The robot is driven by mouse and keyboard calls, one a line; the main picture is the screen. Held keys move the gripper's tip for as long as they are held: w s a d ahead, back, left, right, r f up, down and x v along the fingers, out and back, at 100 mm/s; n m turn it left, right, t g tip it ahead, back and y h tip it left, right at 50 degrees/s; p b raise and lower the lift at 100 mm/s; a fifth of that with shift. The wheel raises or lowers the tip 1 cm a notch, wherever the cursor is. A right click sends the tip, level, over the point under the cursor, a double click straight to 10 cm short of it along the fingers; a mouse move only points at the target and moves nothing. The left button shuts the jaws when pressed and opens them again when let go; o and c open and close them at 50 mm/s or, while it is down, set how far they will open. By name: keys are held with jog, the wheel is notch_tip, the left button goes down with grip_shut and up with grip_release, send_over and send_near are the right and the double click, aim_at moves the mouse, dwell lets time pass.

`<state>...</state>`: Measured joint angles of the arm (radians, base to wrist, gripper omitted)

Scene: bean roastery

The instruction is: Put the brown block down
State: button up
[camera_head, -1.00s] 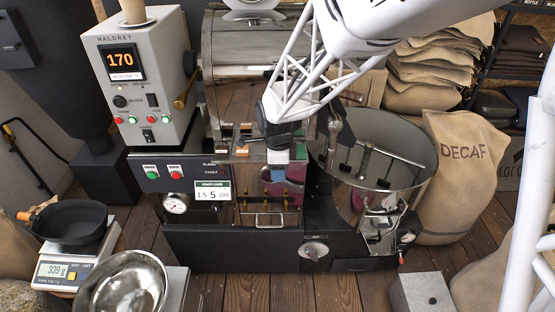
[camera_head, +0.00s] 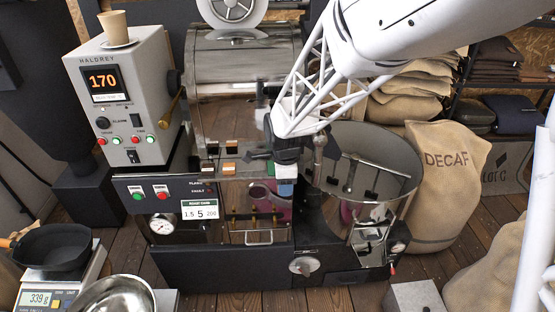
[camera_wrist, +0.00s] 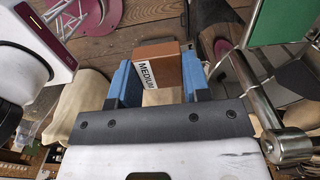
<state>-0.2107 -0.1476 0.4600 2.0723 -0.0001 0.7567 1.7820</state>
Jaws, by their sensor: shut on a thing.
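The brown block (camera_wrist: 158,60), with a white label reading MEDIUM, sits between the two blue fingertips of my gripper (camera_wrist: 158,82) in the wrist view. My gripper is shut on it. In the head view my gripper (camera_head: 286,178) points down in front of the roaster, left of the round cooling drum. The block cannot be made out in the head view, and what lies directly under it is unclear.
The roaster's small front ledge, with little orange and pale pieces (camera_head: 230,167), lies left of my gripper. The cooling drum (camera_head: 390,165) is close on the right. A ROAST CARD display (camera_head: 199,209) is on the front. A DECAF sack (camera_head: 440,185) stands farther right.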

jog(key=shift+s+d+r, duration=0.1)
jog(key=shift+d, duration=1.15)
jog(key=w+a, duration=0.1)
jog(key=w, duration=0.4)
jog(key=w+f, duration=0.1)
jog(key=w, duration=0.4)
jog(key=w+a, duration=0.1)
jog(key=w, duration=0.5)
jog(key=shift+a+f, duration=0.25)
jog(key=shift+a, duration=0.1)
jog(key=shift+s, duration=0.1)
jog(key=shift+f, duration=1.75)
jog(key=shift+f, duration=0.2)
jog(key=o, duration=0.9)
